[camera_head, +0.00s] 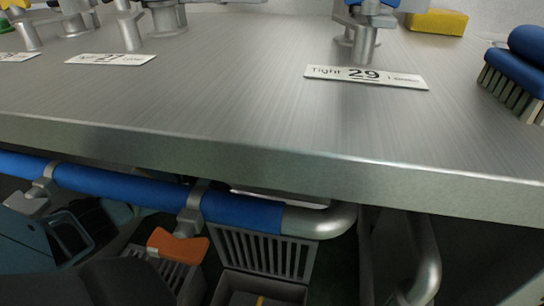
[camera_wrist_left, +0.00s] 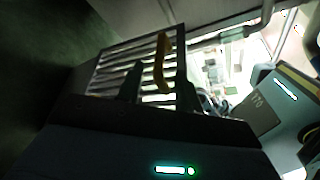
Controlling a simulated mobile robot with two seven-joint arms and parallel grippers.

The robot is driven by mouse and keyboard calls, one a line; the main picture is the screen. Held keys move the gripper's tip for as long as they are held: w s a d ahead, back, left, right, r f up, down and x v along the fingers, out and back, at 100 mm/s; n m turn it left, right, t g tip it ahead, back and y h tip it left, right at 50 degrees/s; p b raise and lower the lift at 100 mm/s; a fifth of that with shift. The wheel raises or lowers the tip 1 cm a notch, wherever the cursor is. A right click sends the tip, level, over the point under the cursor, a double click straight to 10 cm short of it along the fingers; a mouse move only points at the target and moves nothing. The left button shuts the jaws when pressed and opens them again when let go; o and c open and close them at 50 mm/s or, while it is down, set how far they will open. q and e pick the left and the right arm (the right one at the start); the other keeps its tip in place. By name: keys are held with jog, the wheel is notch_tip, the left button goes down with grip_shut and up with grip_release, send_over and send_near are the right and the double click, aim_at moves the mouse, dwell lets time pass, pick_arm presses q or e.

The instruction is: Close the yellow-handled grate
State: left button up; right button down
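In the left wrist view a slatted grate (camera_wrist_left: 112,68) stands tilted, with a yellow handle (camera_wrist_left: 163,62) on it. My left gripper (camera_wrist_left: 158,90) points at the grate, with its two dark fingers apart. The handle shows between the fingers; I cannot tell whether they touch it. In the head view a grey slatted panel (camera_head: 262,252) shows under the table edge, with a small yellow bit (camera_head: 260,300) at the bottom. I cannot tell whether it is the same grate. My right gripper is in neither view.
A steel table (camera_head: 230,80) fills the head view's upper part. A blue-sleeved rail (camera_head: 120,184) runs along its front, above an orange handle (camera_head: 178,246). A number 29 label (camera_head: 366,77), blue brush (camera_head: 520,70) and yellow block (camera_head: 437,22) are on top.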

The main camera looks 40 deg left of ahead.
aim_at(265, 247)
pick_arm(q)
jog(key=shift+x, duration=3.9)
grip_shut()
